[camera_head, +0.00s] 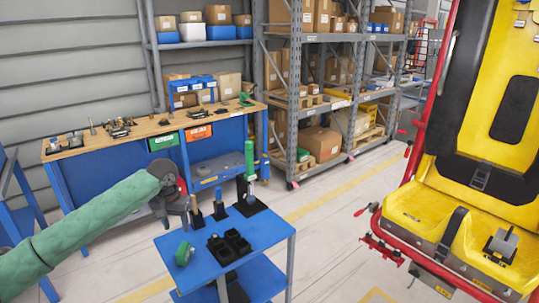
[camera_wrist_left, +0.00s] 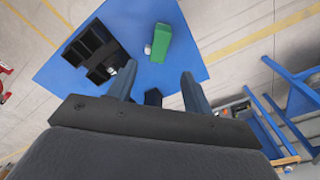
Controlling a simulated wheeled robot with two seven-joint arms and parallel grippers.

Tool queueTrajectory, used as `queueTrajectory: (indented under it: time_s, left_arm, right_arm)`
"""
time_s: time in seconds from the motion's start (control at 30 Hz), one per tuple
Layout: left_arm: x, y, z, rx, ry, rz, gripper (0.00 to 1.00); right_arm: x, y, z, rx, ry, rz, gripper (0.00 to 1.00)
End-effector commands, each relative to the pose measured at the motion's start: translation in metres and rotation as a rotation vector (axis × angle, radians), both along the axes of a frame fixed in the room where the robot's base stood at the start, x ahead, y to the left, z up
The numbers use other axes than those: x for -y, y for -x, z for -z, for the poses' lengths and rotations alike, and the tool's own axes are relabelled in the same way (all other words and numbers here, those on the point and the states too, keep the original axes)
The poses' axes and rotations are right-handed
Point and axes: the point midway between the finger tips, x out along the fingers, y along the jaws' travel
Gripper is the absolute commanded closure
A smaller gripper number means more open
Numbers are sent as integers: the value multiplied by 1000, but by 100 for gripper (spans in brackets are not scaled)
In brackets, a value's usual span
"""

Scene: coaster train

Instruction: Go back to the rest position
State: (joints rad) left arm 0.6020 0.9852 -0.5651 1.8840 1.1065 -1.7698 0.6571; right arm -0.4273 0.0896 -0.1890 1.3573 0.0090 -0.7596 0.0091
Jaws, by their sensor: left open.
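My left arm (camera_head: 85,233) in its green sleeve reaches in from the left in the head view. My left gripper (camera_head: 177,212) is above the left back side of a blue cart (camera_head: 212,272). In the left wrist view the two fingers of this gripper (camera_wrist_left: 159,84) are apart, with nothing held between them. The cart top (camera_wrist_left: 98,22) shows beyond the fingers. A green block (camera_head: 184,253) lies on the cart's left side, apart from the gripper; it also shows in the left wrist view (camera_wrist_left: 161,43). My right gripper is not in view.
A black holder (camera_head: 229,245) and upright tools, including a green-handled one (camera_head: 249,160), stand on the cart. A blue workbench (camera_head: 128,137) is behind, with shelves (camera_head: 322,38) to its right. A yellow seat (camera_head: 430,212) in a red frame is at right. Floor between cart and seat is clear.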

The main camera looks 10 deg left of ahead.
Motion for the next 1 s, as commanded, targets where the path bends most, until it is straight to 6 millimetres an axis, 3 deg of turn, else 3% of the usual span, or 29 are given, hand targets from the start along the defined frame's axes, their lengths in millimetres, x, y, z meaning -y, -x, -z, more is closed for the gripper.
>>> queueTrajectory:
  time_s: [0.17, 0.37, 0.7, 1.0]
  left_arm:
    - [24, 9, 25, 4, 7, 48, 49]
    - [80, 36, 77, 34, 27, 160, 49]
    - [163, 100, 147, 106, 71, 302, 49]
    - [215, 166, 183, 176, 104, 357, 49]
  right_arm:
    - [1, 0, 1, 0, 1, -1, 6]
    - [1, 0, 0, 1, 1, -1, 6]
    - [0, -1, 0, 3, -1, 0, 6]
    - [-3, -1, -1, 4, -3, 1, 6]
